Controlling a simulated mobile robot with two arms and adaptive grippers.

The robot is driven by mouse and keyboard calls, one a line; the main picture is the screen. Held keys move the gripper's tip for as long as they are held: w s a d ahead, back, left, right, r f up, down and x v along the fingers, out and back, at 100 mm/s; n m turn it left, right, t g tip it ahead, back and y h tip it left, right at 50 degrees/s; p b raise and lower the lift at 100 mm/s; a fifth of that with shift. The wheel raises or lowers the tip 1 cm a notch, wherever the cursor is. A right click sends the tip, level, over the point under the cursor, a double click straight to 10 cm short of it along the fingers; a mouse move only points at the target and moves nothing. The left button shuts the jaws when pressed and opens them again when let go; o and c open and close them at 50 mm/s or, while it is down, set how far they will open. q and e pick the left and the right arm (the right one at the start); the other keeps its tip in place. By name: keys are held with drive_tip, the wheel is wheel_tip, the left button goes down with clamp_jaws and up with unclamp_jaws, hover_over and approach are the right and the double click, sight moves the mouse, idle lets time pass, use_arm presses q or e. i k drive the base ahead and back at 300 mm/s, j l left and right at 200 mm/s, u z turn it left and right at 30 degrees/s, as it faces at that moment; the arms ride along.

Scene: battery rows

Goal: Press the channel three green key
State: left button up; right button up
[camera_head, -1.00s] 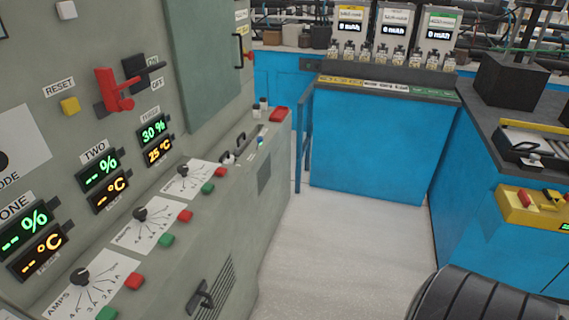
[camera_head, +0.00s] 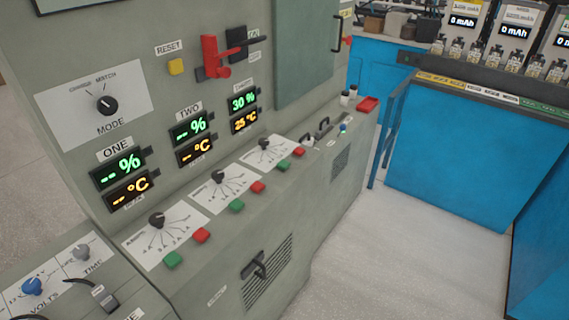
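The channel three green key (camera_head: 283,166) is on the sloped front ledge of the grey control cabinet, the farthest of the green keys in a row. The channel three red key (camera_head: 298,152) is just beyond it to the upper right. Beside them is the channel three dial plate (camera_head: 265,148) with a black knob. Above, the third display (camera_head: 243,103) reads 30 % in green, and the one below it reads 25 °C in orange. Its label is too small to read surely. Neither of my grippers is in view.
Nearer green keys for channel two (camera_head: 237,205) and channel one (camera_head: 173,259) lie along the same ledge. A black handle (camera_head: 254,266) sticks out from the cabinet front. Clear floor (camera_head: 410,230) lies between the cabinet and a blue counter (camera_head: 450,150).

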sight(283, 165)
drive_tip(key=i+l+u, duration=0.1)
drive_tip(key=u, duration=0.25)
drive_tip(key=l+u, duration=0.1)
drive_tip(key=u, duration=0.25)
drive_tip(key=i+l+u, duration=0.1)
drive_tip(key=u, duration=0.25)
drive_tip(key=i+l+u, duration=0.15)
drive_tip(key=l+u, duration=0.25)
drive_tip(key=l, duration=0.6)
drive_tip(key=l+u, duration=0.35)
drive_tip(key=l, duration=2.45)
drive_tip(key=k+u, duration=0.05)
